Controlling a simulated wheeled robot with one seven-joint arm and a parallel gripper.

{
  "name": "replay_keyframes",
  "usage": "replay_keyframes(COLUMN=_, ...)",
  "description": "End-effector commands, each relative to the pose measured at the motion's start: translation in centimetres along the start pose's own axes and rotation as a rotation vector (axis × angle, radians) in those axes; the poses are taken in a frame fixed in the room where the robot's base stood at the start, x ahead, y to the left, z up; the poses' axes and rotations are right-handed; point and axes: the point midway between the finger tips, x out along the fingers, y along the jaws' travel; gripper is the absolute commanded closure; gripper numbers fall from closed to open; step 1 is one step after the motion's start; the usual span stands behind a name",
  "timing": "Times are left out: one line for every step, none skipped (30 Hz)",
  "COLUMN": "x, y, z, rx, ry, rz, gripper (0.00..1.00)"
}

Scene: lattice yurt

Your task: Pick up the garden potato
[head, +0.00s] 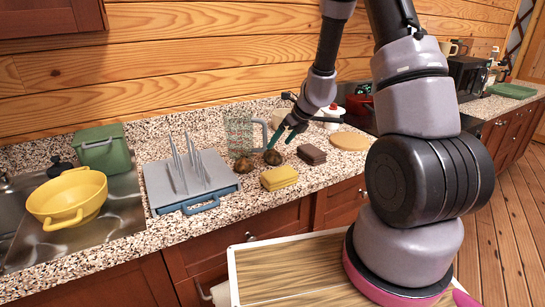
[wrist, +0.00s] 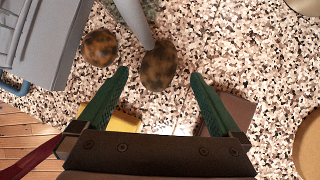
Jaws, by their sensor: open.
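Two brown, mottled, potato-like lumps lie on the speckled counter. I cannot tell for sure which is the garden potato. The more oval lump (head: 272,157) is below my gripper (head: 284,141) in the head view. In the wrist view this lump (wrist: 158,65) shows just ahead of and between the green fingertips of my gripper (wrist: 159,76), which are open and empty. The rounder lump (head: 243,168) lies to its left, close to the drying rack. It also shows in the wrist view (wrist: 100,47), outside the fingers.
A clear measuring jug (head: 238,135) stands just behind the lumps. A grey drying rack (head: 190,180) is on the left. A yellow sponge (head: 279,178) and a brown block (head: 311,154) lie in front and to the right. A round tan board (head: 349,141) lies farther right.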

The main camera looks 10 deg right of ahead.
Motion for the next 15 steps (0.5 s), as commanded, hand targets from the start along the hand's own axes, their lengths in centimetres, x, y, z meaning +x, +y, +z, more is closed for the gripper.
replay_keyframes(x=0.5, y=0.0, z=-0.1, rx=0.002, ry=0.001, rz=0.001, gripper=0.0)
replay_keyframes(x=0.6, y=0.0, z=-0.1, rx=0.001, ry=0.001, rz=0.001, gripper=0.0)
replay_keyframes(x=0.8, y=0.0, z=-0.1, rx=0.0, ry=0.001, rz=0.001, gripper=0.0)
replay_keyframes(x=1.0, y=0.0, z=-0.1, rx=0.001, ry=0.001, rz=0.001, gripper=0.0)
replay_keyframes(x=1.3, y=0.0, z=-0.1, rx=0.001, ry=0.001, rz=0.001, gripper=0.0)
replay_keyframes(x=1.8, y=0.1, z=-0.3, rx=0.0, ry=0.002, rz=0.002, gripper=0.0)
replay_keyframes(x=2.3, y=0.1, z=-0.4, rx=0.001, ry=0.003, rz=0.002, gripper=0.0)
replay_keyframes(x=2.8, y=0.1, z=-0.4, rx=0.001, ry=0.002, rz=0.002, gripper=0.0)
replay_keyframes(x=3.4, y=0.1, z=-0.5, rx=0.0, ry=0.003, rz=0.003, gripper=0.0)
replay_keyframes(x=3.9, y=0.1, z=-0.6, rx=0.0, ry=0.003, rz=0.002, gripper=0.0)
replay_keyframes(x=4.3, y=0.1, z=-0.6, rx=-0.001, ry=0.002, rz=0.002, gripper=0.0)
replay_keyframes(x=4.9, y=0.1, z=-0.6, rx=-0.001, ry=0.003, rz=0.002, gripper=0.0)
replay_keyframes(x=5.2, y=0.1, z=-0.5, rx=-0.001, ry=0.002, rz=0.001, gripper=0.0)
replay_keyframes(x=5.4, y=0.0, z=-0.5, rx=-0.002, ry=0.001, rz=0.001, gripper=0.0)
replay_keyframes(x=5.7, y=0.0, z=-0.5, rx=-0.002, ry=0.001, rz=0.001, gripper=0.0)
